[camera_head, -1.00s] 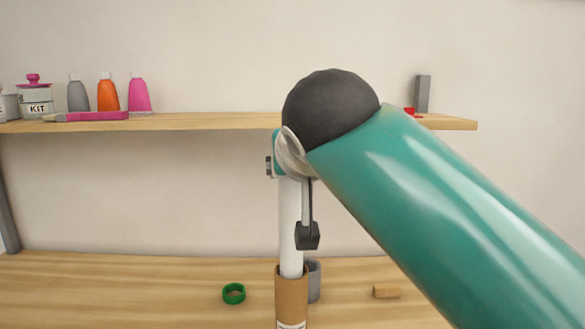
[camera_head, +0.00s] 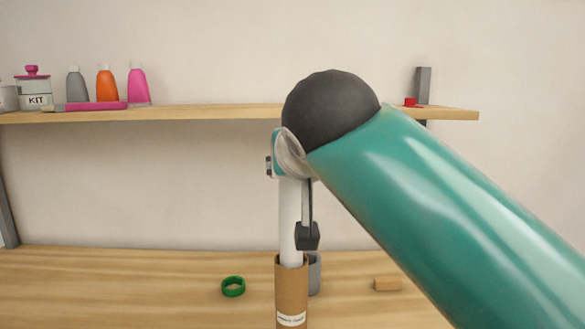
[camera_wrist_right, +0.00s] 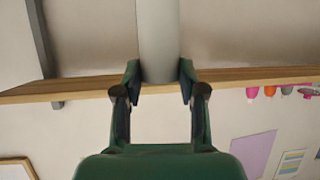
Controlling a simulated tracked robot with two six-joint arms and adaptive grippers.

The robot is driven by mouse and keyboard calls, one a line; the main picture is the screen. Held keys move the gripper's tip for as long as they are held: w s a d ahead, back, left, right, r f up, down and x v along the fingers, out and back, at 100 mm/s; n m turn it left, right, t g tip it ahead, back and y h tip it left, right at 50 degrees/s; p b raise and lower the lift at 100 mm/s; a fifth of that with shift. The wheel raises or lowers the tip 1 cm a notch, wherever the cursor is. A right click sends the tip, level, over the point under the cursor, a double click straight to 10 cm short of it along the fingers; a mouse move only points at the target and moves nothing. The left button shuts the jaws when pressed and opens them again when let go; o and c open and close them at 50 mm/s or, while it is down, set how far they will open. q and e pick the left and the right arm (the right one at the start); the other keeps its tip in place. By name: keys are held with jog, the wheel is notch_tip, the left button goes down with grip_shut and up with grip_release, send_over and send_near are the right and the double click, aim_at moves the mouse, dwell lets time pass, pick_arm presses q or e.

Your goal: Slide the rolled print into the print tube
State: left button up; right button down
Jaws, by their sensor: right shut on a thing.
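The rolled print (camera_head: 289,220) is a white upright roll in the middle of the head view. It also shows as a pale cylinder in the wrist view (camera_wrist_right: 158,38). My right gripper (camera_wrist_right: 160,82) is shut on it, one finger at each side. In the head view my teal arm and its black joint hide most of this gripper. The print tube (camera_head: 291,290) is a brown cardboard cylinder with a white label, upright on the bench. The print's lower end meets the tube's mouth; I cannot tell how far inside it is. My left gripper is not in view.
A grey cylinder (camera_head: 315,272) stands close behind the tube on the bench (camera_head: 120,290). A green ring (camera_head: 233,287) lies left and a wooden block (camera_head: 387,284) right. A wall shelf (camera_head: 200,113) holds a jar (camera_head: 34,90) and several bottles.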

aim_at(293, 249)
jog(key=shift+f+b, duration=6.9)
jog(key=shift+f, duration=0.6)
jog(key=shift+r, duration=0.1)
jog(key=shift+r+p, duration=0.6)
jog(key=shift+p, duration=0.15)
